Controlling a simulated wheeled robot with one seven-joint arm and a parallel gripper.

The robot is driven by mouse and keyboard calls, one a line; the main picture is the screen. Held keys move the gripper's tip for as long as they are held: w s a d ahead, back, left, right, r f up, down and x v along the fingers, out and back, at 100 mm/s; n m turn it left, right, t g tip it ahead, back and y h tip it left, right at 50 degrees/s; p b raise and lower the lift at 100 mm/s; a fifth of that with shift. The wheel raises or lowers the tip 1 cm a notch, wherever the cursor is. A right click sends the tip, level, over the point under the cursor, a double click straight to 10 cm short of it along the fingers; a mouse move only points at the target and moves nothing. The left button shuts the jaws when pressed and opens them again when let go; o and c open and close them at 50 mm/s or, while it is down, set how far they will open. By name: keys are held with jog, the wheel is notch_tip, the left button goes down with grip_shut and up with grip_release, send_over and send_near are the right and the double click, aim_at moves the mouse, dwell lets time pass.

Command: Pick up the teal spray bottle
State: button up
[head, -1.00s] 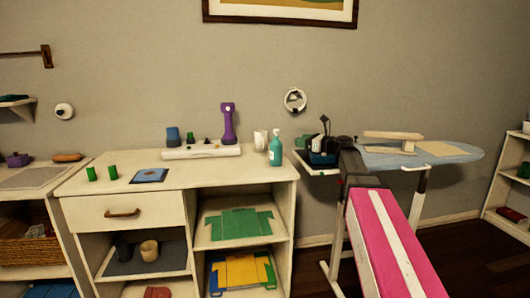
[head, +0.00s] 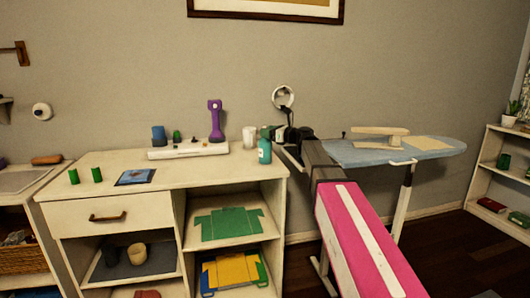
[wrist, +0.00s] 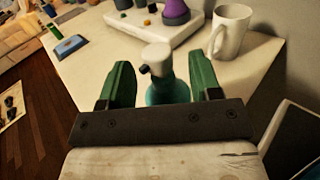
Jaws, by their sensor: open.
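The teal spray bottle (head: 265,152) stands upright near the right end of the cabinet top. In the wrist view its white nozzle head and teal body (wrist: 165,91) show between the two green fingers of my gripper (wrist: 160,75). My gripper is open, with one finger on each side of the bottle and visible room beside the nozzle. The bottle's lower part is hidden behind the gripper's dark palm. In the head view my gripper (head: 272,133) is just behind and right of the bottle, partly hidden by it.
A white mug (head: 249,137) stands close by the bottle. A white tray (head: 188,150) holds a purple object (head: 216,122) and small blue and green items.

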jog(key=shift+x, duration=0.9)
grip_shut()
jog(key=shift+r, duration=0.15)
